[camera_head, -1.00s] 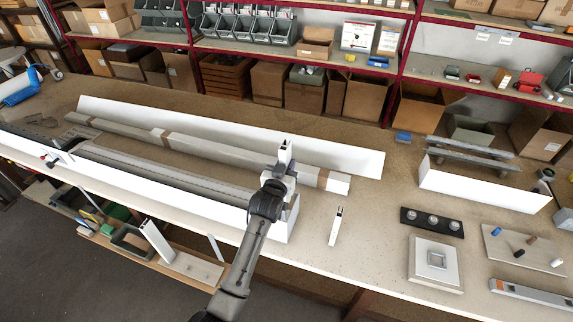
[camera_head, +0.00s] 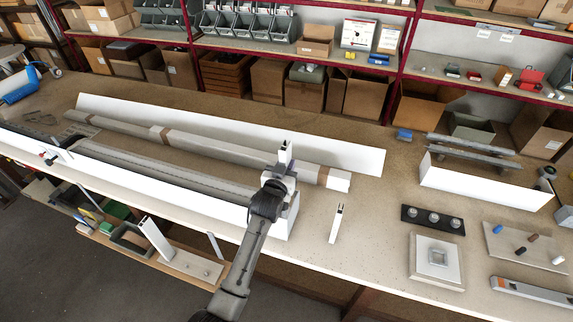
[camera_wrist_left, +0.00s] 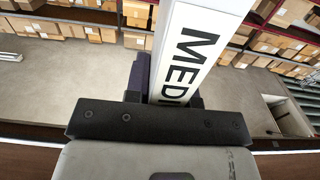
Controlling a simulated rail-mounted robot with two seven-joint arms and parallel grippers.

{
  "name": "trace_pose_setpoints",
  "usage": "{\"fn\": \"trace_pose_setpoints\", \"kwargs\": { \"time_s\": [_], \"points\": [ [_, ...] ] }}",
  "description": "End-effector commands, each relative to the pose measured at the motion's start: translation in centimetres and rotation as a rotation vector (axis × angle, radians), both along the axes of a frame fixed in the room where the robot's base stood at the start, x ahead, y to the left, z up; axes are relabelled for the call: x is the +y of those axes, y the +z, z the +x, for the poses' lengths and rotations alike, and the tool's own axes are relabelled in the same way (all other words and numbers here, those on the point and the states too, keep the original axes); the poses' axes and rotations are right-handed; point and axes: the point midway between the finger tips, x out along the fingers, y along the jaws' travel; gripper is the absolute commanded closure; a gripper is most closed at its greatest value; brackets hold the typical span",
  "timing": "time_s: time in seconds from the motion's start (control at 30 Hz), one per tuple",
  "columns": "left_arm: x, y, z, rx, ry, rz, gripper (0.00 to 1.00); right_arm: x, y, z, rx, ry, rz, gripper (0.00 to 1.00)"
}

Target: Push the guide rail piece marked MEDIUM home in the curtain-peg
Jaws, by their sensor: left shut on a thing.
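The guide rail piece marked MEDIUM is a white upright bar, large in the left wrist view (camera_wrist_left: 195,50) with its black lettering partly cut off by the gripper. In the head view its pale top (camera_head: 286,151) stands above my left gripper (camera_head: 281,178). My left gripper is shut on it, over the right end of the long white housing (camera_head: 290,220). The gripper and arm hide the piece's lower end, so I cannot tell whether it touches anything. I cannot make out the curtain-peg clearly. My right gripper is out of view.
A long white panel (camera_head: 230,130) and wrapped lengths lie behind. A black strip with round knobs (camera_head: 432,221) and a square plate (camera_head: 436,262) lie to the right.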

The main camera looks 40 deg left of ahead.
Motion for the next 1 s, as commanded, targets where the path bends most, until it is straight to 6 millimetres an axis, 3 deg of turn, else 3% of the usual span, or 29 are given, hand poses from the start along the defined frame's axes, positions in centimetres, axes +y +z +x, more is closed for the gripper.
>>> {"fn": "trace_pose_setpoints", "kwargs": {
  "time_s": [1.0],
  "points": [
    [0.0, -2.5, 0.0, -0.001, 0.0, 0.0, 1.0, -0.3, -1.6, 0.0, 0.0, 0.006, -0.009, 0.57]
  ]
}}
